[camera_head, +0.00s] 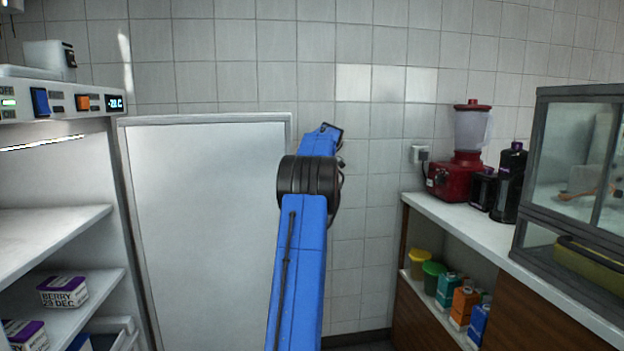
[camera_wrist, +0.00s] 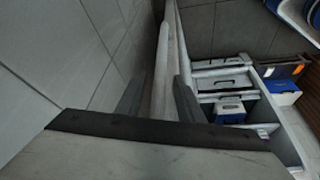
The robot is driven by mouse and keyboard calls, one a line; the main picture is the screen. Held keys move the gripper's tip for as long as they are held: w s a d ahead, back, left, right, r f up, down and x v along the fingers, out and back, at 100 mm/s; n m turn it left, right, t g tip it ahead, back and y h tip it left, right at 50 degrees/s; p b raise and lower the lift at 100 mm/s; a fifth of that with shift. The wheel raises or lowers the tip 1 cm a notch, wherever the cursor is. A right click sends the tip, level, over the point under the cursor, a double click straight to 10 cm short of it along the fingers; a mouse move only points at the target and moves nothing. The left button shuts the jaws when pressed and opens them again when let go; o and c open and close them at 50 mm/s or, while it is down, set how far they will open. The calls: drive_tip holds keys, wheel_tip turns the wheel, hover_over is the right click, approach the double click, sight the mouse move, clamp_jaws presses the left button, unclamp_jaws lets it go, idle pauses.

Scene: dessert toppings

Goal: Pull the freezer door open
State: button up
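The white freezer door (camera_head: 210,230) stands swung wide open on the right of the freezer (camera_head: 60,92), its flat face towards the head camera. The freezer's shelves are exposed. My blue arm reaches past the door's right edge, and my gripper is hidden from the head view. In the wrist view, my gripper (camera_wrist: 158,90) has its two dark fingers apart, one on each side of the pale, edge-on door (camera_wrist: 172,45). A pale rounded bar, perhaps the handle, runs between the fingers. I cannot tell whether either finger touches it.
A tiled wall (camera_head: 370,90) is close behind the door. A counter (camera_head: 480,240) on the right holds a red blender (camera_head: 467,150), dark bottles and a glass case (camera_head: 570,170). The wrist view shows bins inside the freezer.

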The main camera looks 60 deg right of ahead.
drive_tip(key=v, duration=1.6)
drive_tip(key=shift+s+r, duration=0.1)
drive_tip(key=shift+s, duration=0.1)
